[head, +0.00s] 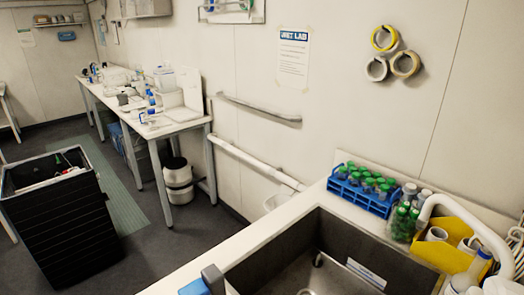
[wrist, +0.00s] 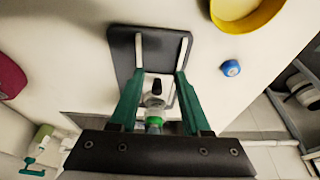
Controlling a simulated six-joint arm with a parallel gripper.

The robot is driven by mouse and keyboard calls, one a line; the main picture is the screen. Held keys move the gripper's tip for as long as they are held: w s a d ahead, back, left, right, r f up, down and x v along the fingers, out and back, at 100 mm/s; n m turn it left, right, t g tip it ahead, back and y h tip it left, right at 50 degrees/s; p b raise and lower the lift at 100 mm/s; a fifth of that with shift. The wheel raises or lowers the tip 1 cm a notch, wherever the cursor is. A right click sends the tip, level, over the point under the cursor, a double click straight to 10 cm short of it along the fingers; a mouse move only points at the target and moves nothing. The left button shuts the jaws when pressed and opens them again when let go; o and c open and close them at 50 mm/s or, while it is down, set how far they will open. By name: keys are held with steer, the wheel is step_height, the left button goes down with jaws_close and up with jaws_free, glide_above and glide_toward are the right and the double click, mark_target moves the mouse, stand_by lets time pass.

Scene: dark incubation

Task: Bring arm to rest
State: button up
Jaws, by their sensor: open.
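My gripper (wrist: 160,72) shows in the wrist view, with two teal-green fingers spread apart. A small upright item with a black top and a green band (wrist: 154,121) shows between the fingers. Both fingers look apart from it, and I cannot tell its depth. My gripper is not clearly seen in the head view.
The wrist view shows a yellow bowl (wrist: 243,12), a blue knob-like thing (wrist: 230,68) and a magenta object (wrist: 10,77) on a pale surface. The head view shows a sink (head: 300,250), a blue tube rack (head: 358,196), a yellow bin (head: 440,250) and a black crate (head: 60,225).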

steer(key=x, duration=0.4)
steer(key=shift+d+f, duration=0.15)
steer(key=shift+f, duration=0.1)
steer(key=shift+w+d, duration=0.85)
steer(key=shift+w, duration=0.05)
steer(key=shift+w+d, duration=0.25)
steer(key=shift+d, duration=0.05)
steer(key=shift+a, duration=0.1)
